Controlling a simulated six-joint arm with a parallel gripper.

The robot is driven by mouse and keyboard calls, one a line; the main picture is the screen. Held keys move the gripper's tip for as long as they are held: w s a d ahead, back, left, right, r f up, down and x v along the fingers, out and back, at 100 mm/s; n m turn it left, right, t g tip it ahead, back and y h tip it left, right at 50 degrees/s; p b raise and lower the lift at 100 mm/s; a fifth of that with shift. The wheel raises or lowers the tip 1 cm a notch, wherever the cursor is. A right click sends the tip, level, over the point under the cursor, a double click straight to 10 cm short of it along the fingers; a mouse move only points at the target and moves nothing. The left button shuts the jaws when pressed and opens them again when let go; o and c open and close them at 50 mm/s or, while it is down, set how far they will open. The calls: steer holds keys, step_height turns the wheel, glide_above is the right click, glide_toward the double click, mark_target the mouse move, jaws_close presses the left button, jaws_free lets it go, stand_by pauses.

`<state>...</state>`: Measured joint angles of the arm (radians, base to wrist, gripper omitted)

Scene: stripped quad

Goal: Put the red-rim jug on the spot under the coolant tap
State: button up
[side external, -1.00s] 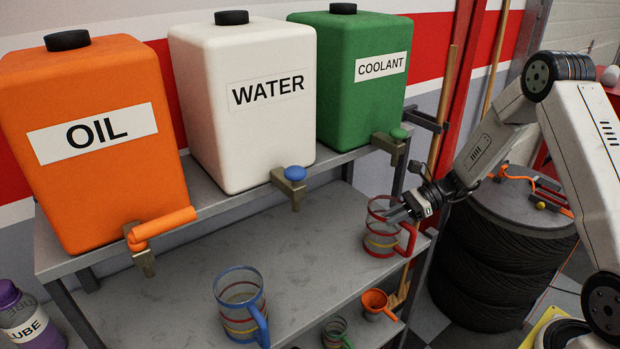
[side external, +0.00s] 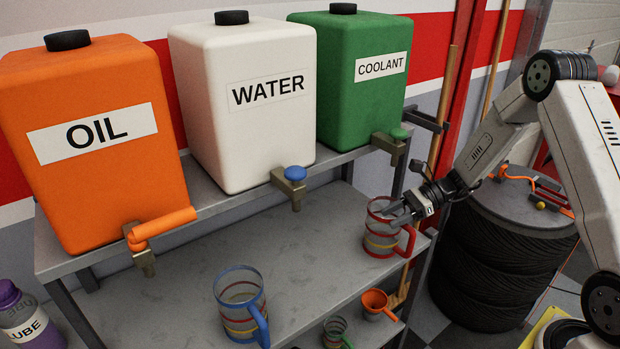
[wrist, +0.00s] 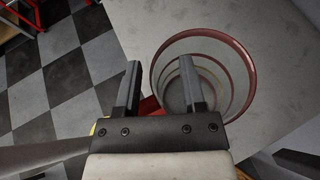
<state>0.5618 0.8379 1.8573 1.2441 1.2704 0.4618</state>
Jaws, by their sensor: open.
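The red-rim jug (side external: 381,228) is clear, with coloured bands and a red handle. It stands upright on the lower shelf, at its right end, below the coolant tap (side external: 392,146) of the green tank (side external: 358,85). In the wrist view I look down into the jug (wrist: 247,68). My gripper (side external: 397,214) is at the jug's rim on the handle side. In the wrist view my gripper (wrist: 160,75) is open, with one finger over the jug's mouth and the other outside it. I cannot tell whether either finger touches the jug. The spot under the tap is not clearly visible.
A blue-rim jug (side external: 240,305) stands on the shelf (side external: 310,255) to the left. Stacked tyres (side external: 500,265) stand at the right. The shelf between the two jugs is clear.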

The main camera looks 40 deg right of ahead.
steer(key=v, duration=1.1)
steer(key=shift+d, duration=0.3)
steer(key=shift+s+a+r, duration=0.1)
steer(key=shift+s, duration=0.05)
steer(key=s+a+n+g+h, duration=0.1)
steer(key=s+a+n+h, duration=0.4)
steer(key=a+n, duration=0.3)
steer(key=s+a+n+g+h, duration=0.1)
steer(key=s+a+n+h, duration=0.4)
steer(key=n, duration=0.9)
steer(key=a+h, duration=0.2)
steer(key=a, duration=0.2)
steer(key=shift+a+r+n+g, duration=0.25)
steer(key=shift+a+n+g, duration=0.05)
